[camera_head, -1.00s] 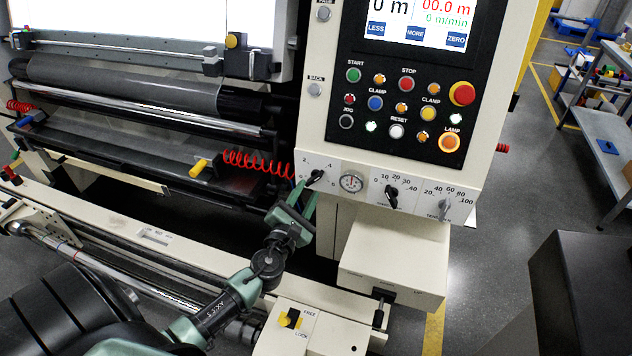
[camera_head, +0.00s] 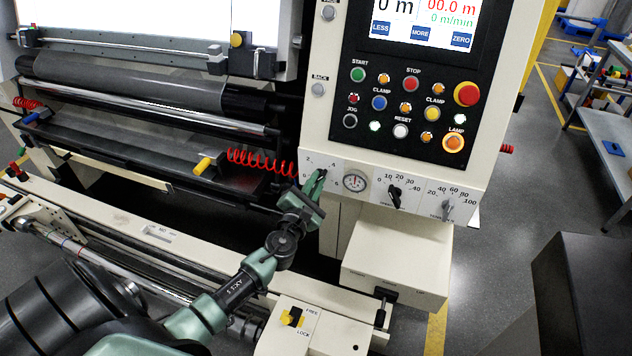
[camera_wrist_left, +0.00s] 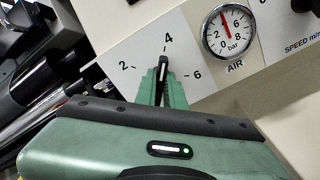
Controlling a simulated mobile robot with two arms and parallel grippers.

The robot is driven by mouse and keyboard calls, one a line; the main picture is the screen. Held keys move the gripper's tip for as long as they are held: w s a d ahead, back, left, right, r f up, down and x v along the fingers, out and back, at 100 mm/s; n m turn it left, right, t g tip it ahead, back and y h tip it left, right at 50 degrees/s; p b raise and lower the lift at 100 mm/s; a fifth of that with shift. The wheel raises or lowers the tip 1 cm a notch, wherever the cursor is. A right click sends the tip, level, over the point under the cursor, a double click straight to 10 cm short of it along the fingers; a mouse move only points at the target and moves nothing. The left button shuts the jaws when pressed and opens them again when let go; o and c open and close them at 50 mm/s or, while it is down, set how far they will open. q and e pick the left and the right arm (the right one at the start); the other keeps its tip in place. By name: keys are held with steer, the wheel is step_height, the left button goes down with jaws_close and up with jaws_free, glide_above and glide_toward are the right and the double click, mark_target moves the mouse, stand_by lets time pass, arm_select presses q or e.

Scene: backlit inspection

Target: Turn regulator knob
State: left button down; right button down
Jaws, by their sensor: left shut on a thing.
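The regulator knob is a small black pointer knob (camera_wrist_left: 163,66) on a white dial plate marked 2, 4 and 6 in the left wrist view. Its pointer is aimed near the 4. My left gripper (camera_wrist_left: 164,84) is shut on the knob, with a green finger on each side of it. In the head view the left gripper (camera_head: 316,180) reaches the dial plate (camera_head: 311,160) at the panel's lower left and hides most of the knob. The air gauge (camera_wrist_left: 228,31), with a red needle pointing up, sits just right of the dial. My right gripper is not in view.
Two more knobs, a black one (camera_head: 395,195) and a grey one (camera_head: 447,208), sit further right on the same strip. The button panel (camera_head: 410,110) is above. A red coiled hose (camera_head: 258,160) hangs left of the gripper. A cream box (camera_head: 397,262) juts out below.

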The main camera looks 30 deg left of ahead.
arm_select(q)
steer(key=n+b, duration=0.1)
steer(key=n, duration=0.2)
steer(key=shift+f+n, duration=0.1)
steer(key=shift+n, duration=0.2)
steer(key=shift+s+a+f+n+b, duration=0.1)
steer(key=shift+n+b, duration=0.8)
steer(key=shift+n, duration=6.15)
steer(key=shift+a+f+n+b, duration=0.1)
steer(key=shift+n+b, duration=0.75)
steer(key=shift+n, duration=6.2)
steer(key=c, duration=1.5)
jaws_free()
steer(key=shift+r, duration=0.1)
